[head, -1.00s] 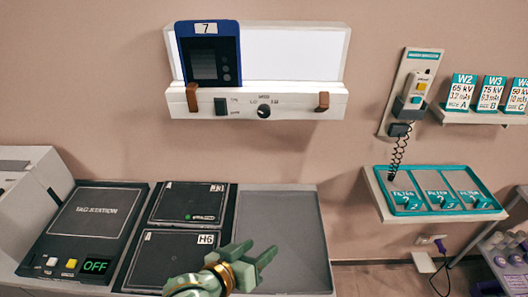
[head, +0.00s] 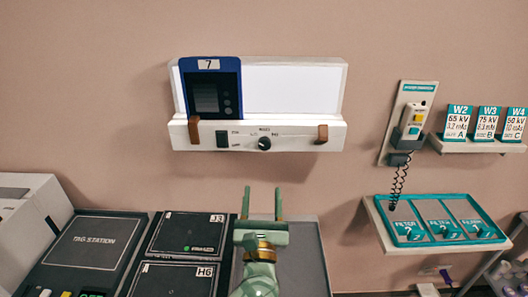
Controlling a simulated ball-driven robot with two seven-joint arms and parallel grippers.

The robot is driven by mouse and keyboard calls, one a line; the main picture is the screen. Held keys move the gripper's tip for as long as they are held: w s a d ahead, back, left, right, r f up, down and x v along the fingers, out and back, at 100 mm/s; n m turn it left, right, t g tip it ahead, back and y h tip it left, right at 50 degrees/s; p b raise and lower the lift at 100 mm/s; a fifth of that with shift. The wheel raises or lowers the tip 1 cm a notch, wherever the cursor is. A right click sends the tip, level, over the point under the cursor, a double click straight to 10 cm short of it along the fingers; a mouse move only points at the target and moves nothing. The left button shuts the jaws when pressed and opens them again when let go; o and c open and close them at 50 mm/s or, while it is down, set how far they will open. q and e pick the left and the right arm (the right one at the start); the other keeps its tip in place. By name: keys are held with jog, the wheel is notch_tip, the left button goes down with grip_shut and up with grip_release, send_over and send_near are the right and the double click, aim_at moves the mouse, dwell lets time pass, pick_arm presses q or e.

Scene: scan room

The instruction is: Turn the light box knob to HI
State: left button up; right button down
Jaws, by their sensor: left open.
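The light box (head: 292,90) hangs on the wall at the upper middle of the head view, a white panel with a ledge. Its black round knob (head: 264,143) sits on the ledge front, right of a dark switch (head: 222,140). The markings around the knob are too small to read surely. My left gripper (head: 262,190) is open and empty, below the knob and apart from it, with its two fingers pointing up. My right gripper is not in view.
A blue-framed plate marked 7 (head: 209,88) stands on the light box's left side, by a brown clip (head: 194,130); another clip (head: 322,134) is at right. Below are the tag station (head: 92,240) and black plates. A filter tray (head: 437,221) and handset (head: 413,119) are to the right.

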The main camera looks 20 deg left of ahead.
aim_at(264, 148)
pick_arm(q)
jog(key=x, duration=1.2)
jog(key=shift+w+r+p, duration=0.15)
jog(key=shift+p, duration=0.2)
jog(key=c, duration=1)
